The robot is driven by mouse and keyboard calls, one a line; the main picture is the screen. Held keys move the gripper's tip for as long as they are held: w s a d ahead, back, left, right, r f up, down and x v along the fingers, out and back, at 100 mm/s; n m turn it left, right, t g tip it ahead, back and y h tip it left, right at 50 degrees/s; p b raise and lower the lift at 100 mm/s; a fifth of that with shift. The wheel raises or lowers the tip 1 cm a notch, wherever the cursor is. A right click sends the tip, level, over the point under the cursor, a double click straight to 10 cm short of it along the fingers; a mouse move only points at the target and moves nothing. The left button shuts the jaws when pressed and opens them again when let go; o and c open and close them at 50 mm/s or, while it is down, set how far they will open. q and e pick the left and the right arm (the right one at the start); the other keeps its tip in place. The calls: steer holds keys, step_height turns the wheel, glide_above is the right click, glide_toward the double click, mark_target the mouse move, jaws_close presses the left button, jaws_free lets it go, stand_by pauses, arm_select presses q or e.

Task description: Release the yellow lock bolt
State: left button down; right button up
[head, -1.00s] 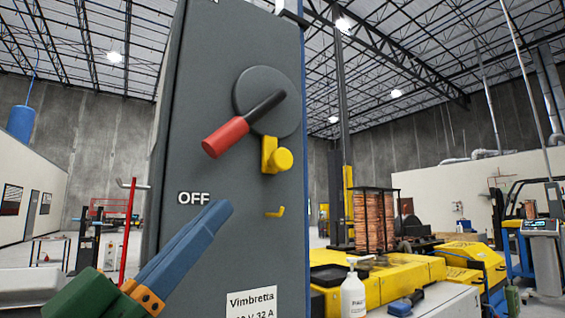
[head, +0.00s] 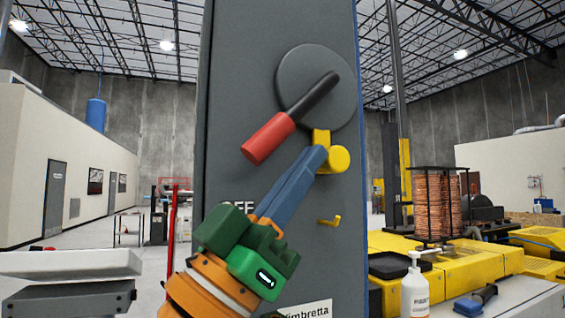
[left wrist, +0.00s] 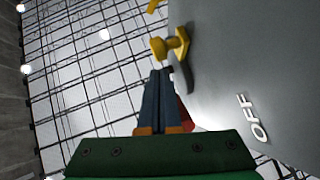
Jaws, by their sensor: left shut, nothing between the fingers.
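The yellow lock bolt (head: 337,160) sticks out of the grey switch cabinet (head: 240,90), just below the round dial (head: 330,75) with its red-tipped handle (head: 268,138). The handle slants down to the left. My left gripper (head: 316,158) is shut and empty, its blue fingertips overlapping the bolt's left edge in the head view. In the left wrist view the bolt (left wrist: 170,45) shows just beyond the fingertips (left wrist: 159,74), with a small gap in the picture. Whether they touch is hard to tell. My right gripper is in neither view.
A small yellow hook (head: 330,221) sits on the cabinet below the bolt. The OFF lettering is partly covered by my gripper.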

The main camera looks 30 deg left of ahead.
mark_target(328, 144)
arm_select(q)
steer(key=p+x, duration=0.1)
steer(key=x, duration=0.1)
steer(key=shift+w+r, duration=0.15)
steer(key=shift+r, duration=0.1)
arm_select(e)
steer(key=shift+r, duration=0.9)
